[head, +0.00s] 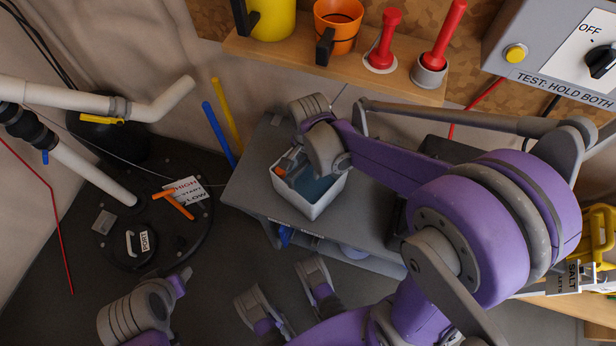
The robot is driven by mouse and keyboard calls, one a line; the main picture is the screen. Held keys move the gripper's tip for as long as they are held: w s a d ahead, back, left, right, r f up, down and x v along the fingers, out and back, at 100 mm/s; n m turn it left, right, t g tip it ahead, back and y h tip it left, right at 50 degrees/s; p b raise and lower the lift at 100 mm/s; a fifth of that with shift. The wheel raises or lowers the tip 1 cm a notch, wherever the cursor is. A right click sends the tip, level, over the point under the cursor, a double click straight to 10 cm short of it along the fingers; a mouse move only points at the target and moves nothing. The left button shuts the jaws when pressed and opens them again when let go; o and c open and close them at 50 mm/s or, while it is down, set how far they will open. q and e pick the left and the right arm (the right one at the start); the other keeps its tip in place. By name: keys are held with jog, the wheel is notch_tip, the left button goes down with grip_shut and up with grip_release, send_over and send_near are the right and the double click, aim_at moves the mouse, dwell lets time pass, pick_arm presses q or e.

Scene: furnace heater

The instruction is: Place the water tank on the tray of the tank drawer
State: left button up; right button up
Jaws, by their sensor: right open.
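The water tank (318,207) is a white open box with a blue inside and an orange piece at its left corner. It appears to rest upright on a grey flat-topped unit (250,185); I cannot tell whether that surface is the drawer's tray.
A wooden shelf (300,62) at the back holds a yellow mug (270,22), an orange cup (338,28) and red-handled tools (386,40). White pipes (95,177) and a round black lid (195,235) are at left. A grey control box (530,40) hangs upper right. Dark floor (60,300) lies open at lower left.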

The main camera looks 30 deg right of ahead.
grip_shut()
dwell(1.4)
